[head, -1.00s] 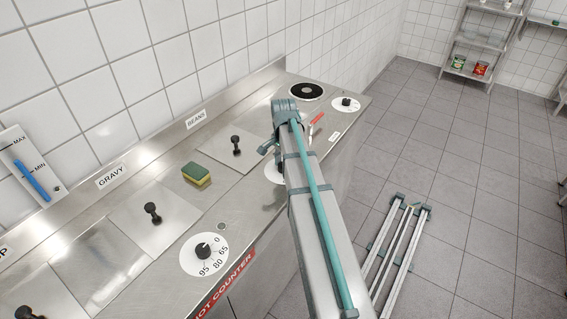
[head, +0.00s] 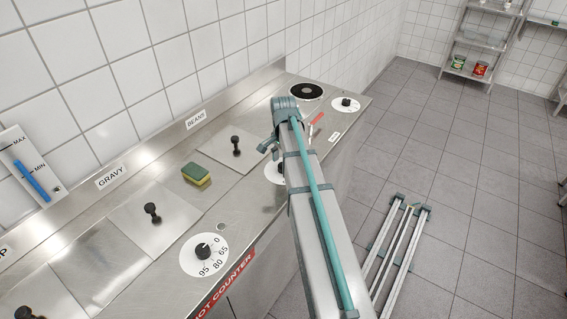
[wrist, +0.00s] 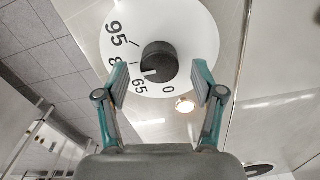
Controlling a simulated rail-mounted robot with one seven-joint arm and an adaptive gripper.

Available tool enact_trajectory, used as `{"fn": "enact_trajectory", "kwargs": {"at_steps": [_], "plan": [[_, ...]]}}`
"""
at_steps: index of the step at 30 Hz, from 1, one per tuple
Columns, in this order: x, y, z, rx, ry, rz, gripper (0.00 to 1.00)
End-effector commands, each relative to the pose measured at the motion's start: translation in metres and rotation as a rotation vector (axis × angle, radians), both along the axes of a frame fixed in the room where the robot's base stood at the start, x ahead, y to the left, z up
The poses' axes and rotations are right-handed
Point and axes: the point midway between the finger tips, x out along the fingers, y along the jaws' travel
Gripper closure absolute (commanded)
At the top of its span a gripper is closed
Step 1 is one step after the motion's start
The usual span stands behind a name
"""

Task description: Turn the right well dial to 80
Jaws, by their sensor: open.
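The right well dial is a white disc (wrist: 190,30) with a black knob (wrist: 158,62), in the wrist view. Its 95, 65 and 0 are readable; the 80 is partly hidden by a finger. A pale mark on the knob seems to point down toward 65. My gripper (wrist: 160,74) is open, one finger on each side of the knob in the picture; I cannot tell whether either touches it.
The left dial (head: 203,252) sits on the counter's front strip. A green-yellow sponge (head: 196,174) lies between the GRAVY and BEANS lids. Another dial (head: 346,104) stands near the round black burner (head: 306,91). A small lamp (wrist: 185,105) beside the right dial glows.

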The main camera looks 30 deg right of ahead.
Motion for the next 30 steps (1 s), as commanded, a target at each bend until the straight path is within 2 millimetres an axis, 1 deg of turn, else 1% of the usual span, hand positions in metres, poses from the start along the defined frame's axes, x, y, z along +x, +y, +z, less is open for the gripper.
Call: {"fn": "enact_trajectory", "kwargs": {"at_steps": [5,12,16,18,22,30], "plan": [[0.001,0.0,0.029,-0.001,-0.003,0.0,0.32],[0.001,-0.001,0.076,-0.001,-0.003,0.0,0.32],[0.001,0.0,0.095,-0.001,-0.003,0.0,0.32],[0.001,0.0,0.102,-0.001,-0.001,0.0,0.32],[0.001,0.0,0.11,-0.001,-0.001,0.0,0.32],[0.0,0.0,0.112,-0.001,0.0,0.0,0.32]]}}
